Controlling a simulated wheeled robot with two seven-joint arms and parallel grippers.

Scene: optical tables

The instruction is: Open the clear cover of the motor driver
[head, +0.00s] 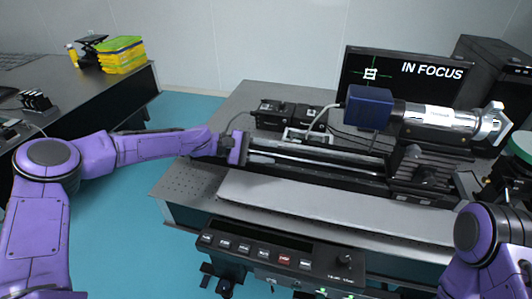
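A low black unit with two dark modules (290,115) sits at the back left of the optical table, behind the rail; it looks like the motor driver. A clear cover cannot be made out on it at this size. A pale bracket (304,136) stands just in front of it. My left gripper (238,149) is at the left end of the rail, to the left of and nearer than the black unit. Its fingers are dark and small here, so I cannot tell whether they are open. My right arm shows at the lower right; its gripper is not visible.
A linear rail (315,158) crosses the optical table (190,180), carrying a blue box (369,107) and silver barrel (438,117). A monitor (385,72) reading "IN FOCUS" stands behind. A button panel (265,255) is in front. A side table (85,88) holds yellow-green boxes (121,54).

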